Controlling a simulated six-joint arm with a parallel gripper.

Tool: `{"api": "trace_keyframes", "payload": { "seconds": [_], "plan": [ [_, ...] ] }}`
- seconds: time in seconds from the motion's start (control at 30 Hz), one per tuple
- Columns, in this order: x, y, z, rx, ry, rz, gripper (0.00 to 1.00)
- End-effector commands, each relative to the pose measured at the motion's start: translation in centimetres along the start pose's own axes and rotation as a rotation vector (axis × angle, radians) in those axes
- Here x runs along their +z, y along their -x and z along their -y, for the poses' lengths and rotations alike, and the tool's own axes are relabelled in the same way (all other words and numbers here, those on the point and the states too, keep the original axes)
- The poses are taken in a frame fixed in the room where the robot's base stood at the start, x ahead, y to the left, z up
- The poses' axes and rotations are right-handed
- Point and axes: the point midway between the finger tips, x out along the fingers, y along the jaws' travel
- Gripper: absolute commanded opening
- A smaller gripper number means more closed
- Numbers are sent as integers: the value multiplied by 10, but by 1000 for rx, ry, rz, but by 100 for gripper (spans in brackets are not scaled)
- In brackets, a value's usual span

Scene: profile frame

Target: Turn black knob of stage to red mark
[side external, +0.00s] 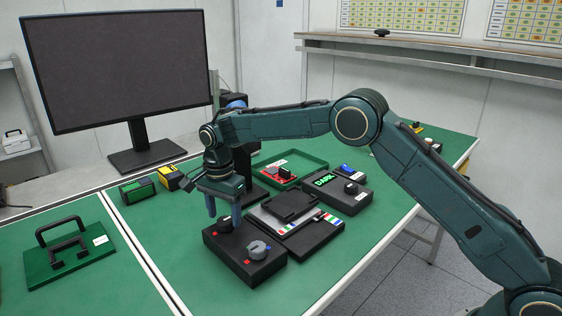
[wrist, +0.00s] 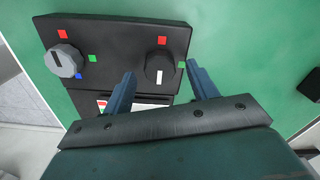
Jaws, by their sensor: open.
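The stage is a black box (wrist: 115,35) with two knobs; it also shows in the side view (side external: 245,268). The black knob (wrist: 159,65) has a white line that points down in the wrist view. A red mark (wrist: 162,40) lies above this knob, on the side opposite the line, and a green mark (wrist: 198,57) lies to its right. My gripper (wrist: 161,72) is open, with its blue fingers on either side of the black knob and apart from it in the picture. In the side view my gripper (side external: 223,214) points down over the black knob (side external: 225,224).
A grey knob (wrist: 62,61) with red, green and blue marks sits beside the black one. A black-and-grey device (side external: 295,222) stands close behind the box. A green tray (side external: 312,160), a monitor (side external: 115,70) and a green plate with handles (side external: 75,255) are farther off. Table in front is clear.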

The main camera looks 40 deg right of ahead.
Motion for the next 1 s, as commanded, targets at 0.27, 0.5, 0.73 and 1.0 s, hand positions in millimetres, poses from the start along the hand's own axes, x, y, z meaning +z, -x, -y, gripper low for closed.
{"api": "trace_keyframes", "payload": {
  "seconds": [0.27,0.5,0.73,1.0],
  "plan": [
    [0,-15,0,0,0,0,58],
    [0,-15,0,0,0,0,58],
    [0,-15,0,0,0,0,17],
    [0,-14,0,1,10,0,14]
  ]
}}
